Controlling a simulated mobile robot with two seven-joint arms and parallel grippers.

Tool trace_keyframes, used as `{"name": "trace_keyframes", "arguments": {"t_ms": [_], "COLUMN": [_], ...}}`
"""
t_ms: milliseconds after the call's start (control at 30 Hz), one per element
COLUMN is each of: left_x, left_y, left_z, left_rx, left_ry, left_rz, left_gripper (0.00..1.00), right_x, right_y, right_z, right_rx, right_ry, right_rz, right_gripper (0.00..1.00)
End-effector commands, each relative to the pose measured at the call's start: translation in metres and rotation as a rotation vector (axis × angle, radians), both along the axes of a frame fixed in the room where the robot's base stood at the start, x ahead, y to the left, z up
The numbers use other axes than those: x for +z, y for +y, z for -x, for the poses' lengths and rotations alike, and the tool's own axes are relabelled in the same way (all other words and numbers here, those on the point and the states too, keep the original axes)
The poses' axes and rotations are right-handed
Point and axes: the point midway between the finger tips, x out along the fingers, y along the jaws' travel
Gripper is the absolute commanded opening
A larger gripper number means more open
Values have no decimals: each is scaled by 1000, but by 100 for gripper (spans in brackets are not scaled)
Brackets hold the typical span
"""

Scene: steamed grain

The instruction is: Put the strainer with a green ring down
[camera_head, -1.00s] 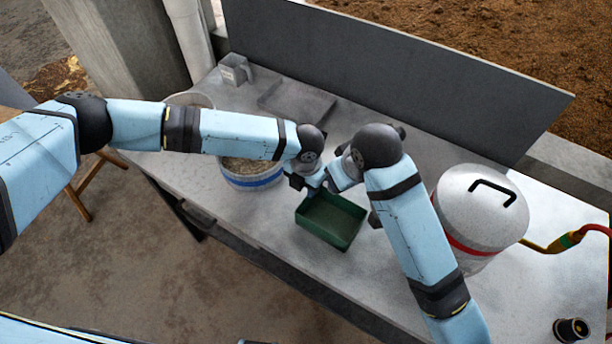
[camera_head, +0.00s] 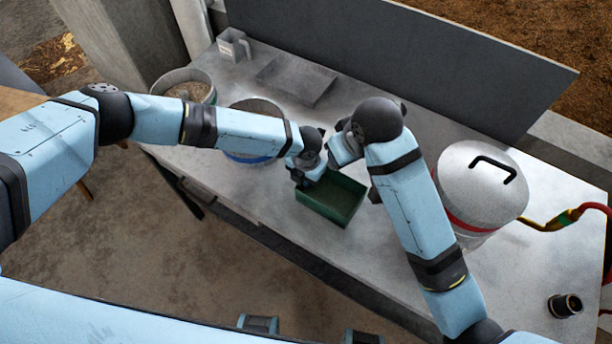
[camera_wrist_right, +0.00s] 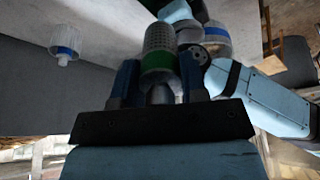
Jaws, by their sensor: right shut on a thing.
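The strainer with a green ring (camera_wrist_right: 160,50) shows in the right wrist view, with a perforated grey body and a green band near my fingers. My right gripper (camera_wrist_right: 159,84) is shut on its narrow end, between two dark blue fingers. In the head view the strainer and right fingers are hidden behind my right arm. My left gripper (camera_head: 308,178) is at the left back edge of the green tray (camera_head: 345,214); its fingers are too small and dark to tell their opening.
A blue-banded container (camera_head: 247,158) stands left of the tray, partly behind my left arm. A lidded pot (camera_head: 470,185) stands right. A blue-ringed pale object (camera_wrist_right: 65,42) shows in the right wrist view.

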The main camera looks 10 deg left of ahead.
Motion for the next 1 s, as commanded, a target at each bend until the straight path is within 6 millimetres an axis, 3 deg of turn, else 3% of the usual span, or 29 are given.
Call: {"name": "trace_keyframes", "arguments": {"t_ms": [267,700,1000], "left_x": [0,1,1], "left_y": [0,0,0], "left_z": [0,0,0], "left_rx": [1,1,0], "left_ry": [0,-1,-1], "left_rz": [0,0,0], "left_gripper": [0,0,0], "right_x": [-3,-78,-132], "right_y": [0,-11,-12], "right_z": [-1,-9,-9], "right_rx": [19,495,520], "right_ry": [11,212,218], "right_rz": [9,266,282], "right_gripper": [13,13,13]}}
